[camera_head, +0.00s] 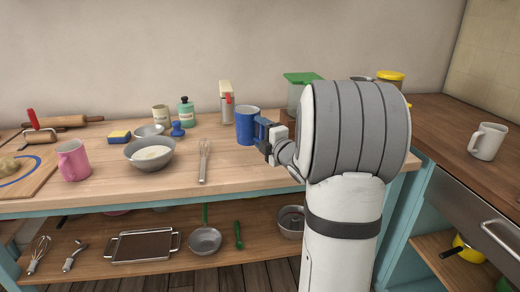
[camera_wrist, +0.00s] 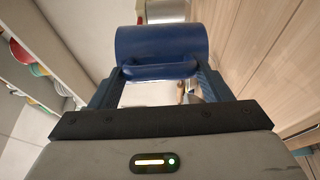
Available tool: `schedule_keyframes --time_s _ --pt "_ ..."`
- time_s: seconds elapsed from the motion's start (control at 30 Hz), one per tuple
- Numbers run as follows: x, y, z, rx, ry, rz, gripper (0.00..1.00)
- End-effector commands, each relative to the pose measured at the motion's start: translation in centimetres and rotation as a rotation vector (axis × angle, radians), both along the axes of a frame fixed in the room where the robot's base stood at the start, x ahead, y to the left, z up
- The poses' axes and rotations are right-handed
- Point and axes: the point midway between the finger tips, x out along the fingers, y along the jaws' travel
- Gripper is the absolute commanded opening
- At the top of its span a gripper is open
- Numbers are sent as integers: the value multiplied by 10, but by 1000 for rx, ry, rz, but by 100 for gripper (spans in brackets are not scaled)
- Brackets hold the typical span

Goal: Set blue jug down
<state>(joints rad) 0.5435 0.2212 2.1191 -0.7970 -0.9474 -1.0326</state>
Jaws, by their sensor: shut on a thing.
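The blue jug (camera_head: 246,128) is upright over the back middle part of the wooden worktop (camera_head: 255,178). Its base is at or very close to the wood; I cannot tell whether it touches. My gripper (camera_head: 268,136) comes from the right and is shut on the jug's handle side. In the wrist view the blue jug (camera_wrist: 162,42) fills the top middle, its handle between the two fingers of my gripper (camera_wrist: 158,82). My arm hides the worktop to the right.
A whisk (camera_head: 204,160) and a bowl of flour (camera_head: 149,154) are left of the jug. A green-lidded container (camera_head: 300,88) is behind my arm. A white mug (camera_head: 487,141) is far right.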

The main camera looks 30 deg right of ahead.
Motion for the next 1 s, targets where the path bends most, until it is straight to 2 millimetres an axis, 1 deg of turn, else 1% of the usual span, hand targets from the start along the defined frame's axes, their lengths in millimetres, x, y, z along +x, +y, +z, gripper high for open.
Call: schedule_keyframes --time_s 0.03,0.1,0.4,0.73,1.0 --pt "0 0 -8 -1 -3 0 19" --pt "0 0 -9 -1 -3 0 19" --pt "0 1 -8 -1 -3 1 19" --pt "-2 0 -10 -6 -4 -2 19" --pt "-2 0 -38 -4 -2 -2 19"
